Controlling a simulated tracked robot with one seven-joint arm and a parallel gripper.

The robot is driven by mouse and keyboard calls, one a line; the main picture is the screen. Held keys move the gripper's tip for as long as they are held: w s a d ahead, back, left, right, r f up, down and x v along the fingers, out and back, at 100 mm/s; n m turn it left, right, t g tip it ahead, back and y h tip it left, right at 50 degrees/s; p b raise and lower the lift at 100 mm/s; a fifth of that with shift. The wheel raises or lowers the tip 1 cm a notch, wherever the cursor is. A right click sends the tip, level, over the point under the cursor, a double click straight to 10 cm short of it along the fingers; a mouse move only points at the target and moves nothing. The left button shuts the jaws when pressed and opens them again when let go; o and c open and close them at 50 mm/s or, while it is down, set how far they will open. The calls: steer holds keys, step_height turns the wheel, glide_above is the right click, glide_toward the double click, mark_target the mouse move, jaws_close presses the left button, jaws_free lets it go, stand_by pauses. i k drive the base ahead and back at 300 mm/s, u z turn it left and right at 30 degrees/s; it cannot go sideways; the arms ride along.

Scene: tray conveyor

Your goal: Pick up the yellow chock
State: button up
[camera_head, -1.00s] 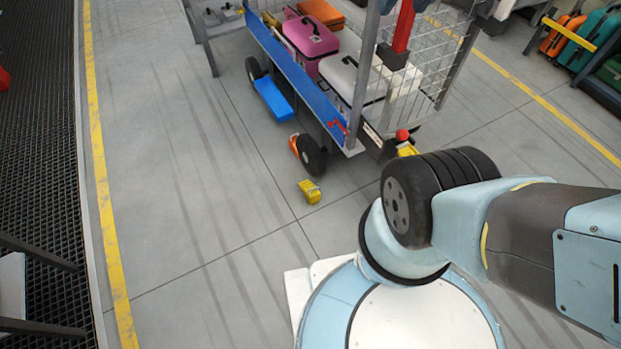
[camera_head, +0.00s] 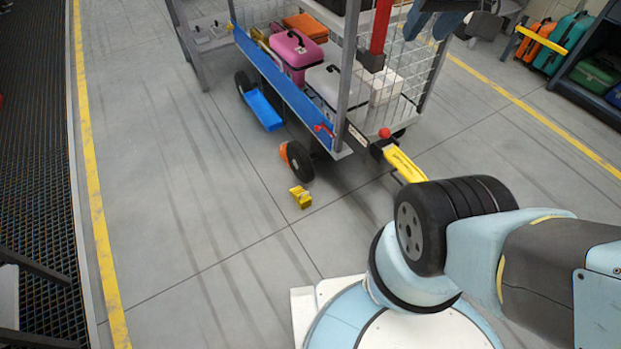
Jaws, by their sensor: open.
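The yellow chock (camera_head: 301,197) is a small block on the grey floor. It lies just in front of the cart's near black wheel (camera_head: 300,162), with a small gap of floor between them. It is fully in view, with nothing in front of it. My arm is folded at the lower right and runs out of the picture. My gripper is not in view, so its place relative to the chock cannot be seen.
The luggage cart (camera_head: 275,92) stands behind the chock, with an orange item (camera_head: 284,152) by its wheel and a yellow tow bar (camera_head: 404,165) at its right. Floor left of the chock is clear up to the yellow line (camera_head: 97,212).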

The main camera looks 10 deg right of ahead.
mark_target(300, 192)
steer(key=z, duration=0.7)
steer(key=k, duration=0.55)
steer(key=u, duration=0.95)
steer(key=i, duration=1)
steer(key=z, duration=0.05)
